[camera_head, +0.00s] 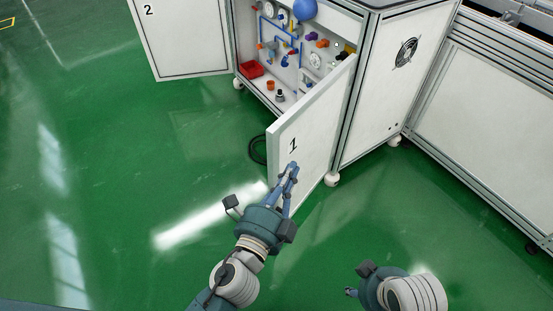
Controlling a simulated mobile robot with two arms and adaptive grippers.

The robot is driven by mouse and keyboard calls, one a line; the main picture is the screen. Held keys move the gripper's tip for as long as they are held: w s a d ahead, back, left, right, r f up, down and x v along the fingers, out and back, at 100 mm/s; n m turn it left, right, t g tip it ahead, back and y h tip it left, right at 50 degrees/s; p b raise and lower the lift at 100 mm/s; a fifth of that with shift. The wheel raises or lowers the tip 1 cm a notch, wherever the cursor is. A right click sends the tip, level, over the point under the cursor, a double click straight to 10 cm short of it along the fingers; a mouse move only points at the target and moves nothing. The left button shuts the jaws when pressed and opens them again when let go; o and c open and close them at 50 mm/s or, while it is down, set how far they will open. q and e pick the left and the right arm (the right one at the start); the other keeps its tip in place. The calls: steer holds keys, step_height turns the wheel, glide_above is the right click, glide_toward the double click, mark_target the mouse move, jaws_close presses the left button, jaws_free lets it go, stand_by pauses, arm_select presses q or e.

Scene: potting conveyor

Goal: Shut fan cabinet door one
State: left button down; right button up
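Door one (316,133) is a white panel with a grey frame and a black 1 on its outer face.
Door two (185,38) also stands wide open at the upper left. Inside the cabinet are blue pipes, gauges, a red bin (251,69) and small fittings. A black cable loop (257,149) lies behind door one. Green floor (110,190) is clear on the left.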

mark_target(276, 164)
arm_select(q)
steer(key=shift+w+a, duration=1.3)
steer(key=shift+a, duration=0.3)
arm_select(e)
steer(key=shift+x, duration=1)
arm_select(q)
steer(key=shift+a, duration=0.1)
arm_select(e)
steer(key=shift+s, duration=0.1)
